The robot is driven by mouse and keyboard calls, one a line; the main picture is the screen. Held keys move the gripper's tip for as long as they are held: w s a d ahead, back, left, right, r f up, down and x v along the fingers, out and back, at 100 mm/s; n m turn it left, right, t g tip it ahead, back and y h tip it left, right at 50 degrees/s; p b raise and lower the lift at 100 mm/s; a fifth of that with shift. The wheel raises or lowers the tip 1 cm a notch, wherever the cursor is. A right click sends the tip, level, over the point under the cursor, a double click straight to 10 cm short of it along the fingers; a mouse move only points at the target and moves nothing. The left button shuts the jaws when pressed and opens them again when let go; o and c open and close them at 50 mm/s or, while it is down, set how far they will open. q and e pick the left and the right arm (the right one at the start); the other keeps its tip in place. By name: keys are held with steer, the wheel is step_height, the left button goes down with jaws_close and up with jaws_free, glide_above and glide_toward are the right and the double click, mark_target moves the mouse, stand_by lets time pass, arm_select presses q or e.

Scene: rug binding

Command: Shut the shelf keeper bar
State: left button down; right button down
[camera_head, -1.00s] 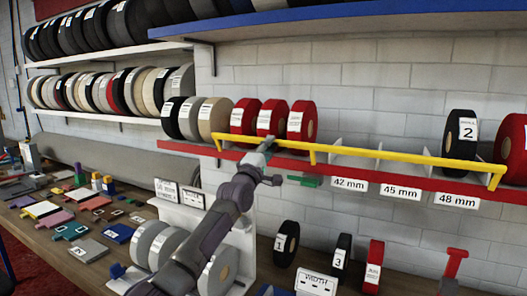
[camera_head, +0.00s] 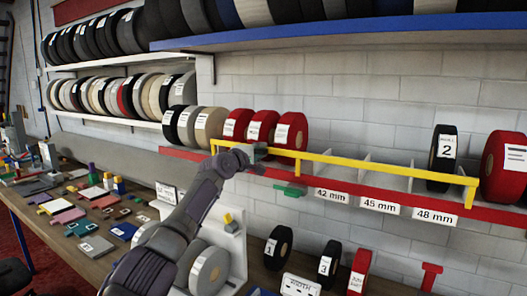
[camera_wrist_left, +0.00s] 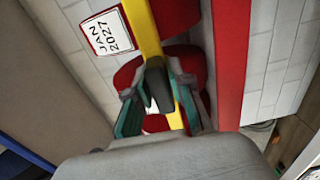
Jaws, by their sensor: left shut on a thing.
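The yellow keeper bar (camera_head: 370,164) runs along the front of the red-edged shelf (camera_head: 400,208), in front of the lower part of the red rolls (camera_head: 262,127). Its bent ends meet the shelf edge. My left gripper (camera_head: 250,153) is at the bar's left part, in front of the red rolls. In the left wrist view the bar (camera_wrist_left: 143,30) runs between my left gripper's fingers (camera_wrist_left: 157,98), which are shut on it. A red roll with a date label (camera_wrist_left: 107,32) is behind it. My right gripper is out of view.
A green piece (camera_head: 290,190) hangs below the shelf edge. A black roll marked 2 (camera_head: 445,155) and a large red roll (camera_head: 505,165) stand at the right. White dividers (camera_head: 363,165) separate mostly empty slots. Below, the bench holds rolls and a white stand (camera_head: 228,262).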

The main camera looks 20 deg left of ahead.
arm_select(q)
steer(key=shift+r, duration=0.2)
steer(key=c, duration=1.5)
jaws_free()
steer(key=o, duration=0.4)
steer(key=shift+w+f, duration=0.1)
steer(key=shift+f, duration=0.1)
steer(key=s, duration=0.4)
steer(key=s+a, duration=0.1)
steer(key=s, duration=0.7)
steer(key=shift+a, duration=0.3)
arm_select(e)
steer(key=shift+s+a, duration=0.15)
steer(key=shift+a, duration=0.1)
arm_select(q)
steer(key=shift+w, duration=0.1)
